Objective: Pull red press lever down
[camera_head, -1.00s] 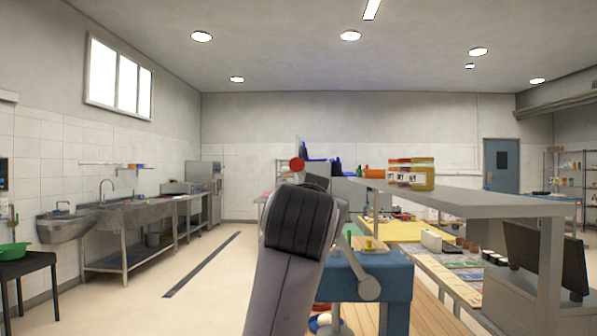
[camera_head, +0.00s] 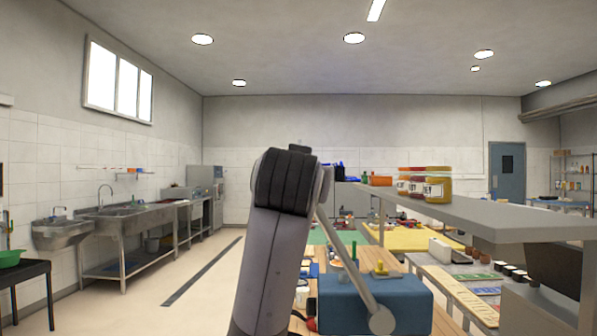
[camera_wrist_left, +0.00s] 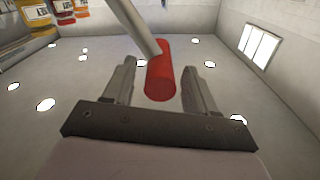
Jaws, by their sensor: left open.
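The press lever is a grey rod (camera_head: 345,255) with a round pivot at the side of a blue press body (camera_head: 405,305). The rod slants up to the left, and its upper end is hidden behind my left arm in the head view. In the left wrist view its red cylindrical handle (camera_wrist_left: 160,82) lies between the two fingers of my left gripper (camera_wrist_left: 158,72). The fingers are open, with a visible gap on both sides of the handle. In the head view the left gripper is hidden behind its own arm. My right gripper is not in view.
A grey shelf (camera_head: 480,216) with several labelled jars (camera_head: 437,190) stands right of the press. A worktable with a yellow mat (camera_head: 425,238) lies behind. Sinks (camera_head: 135,216) line the left wall. The floor (camera_head: 200,305) to the left is open.

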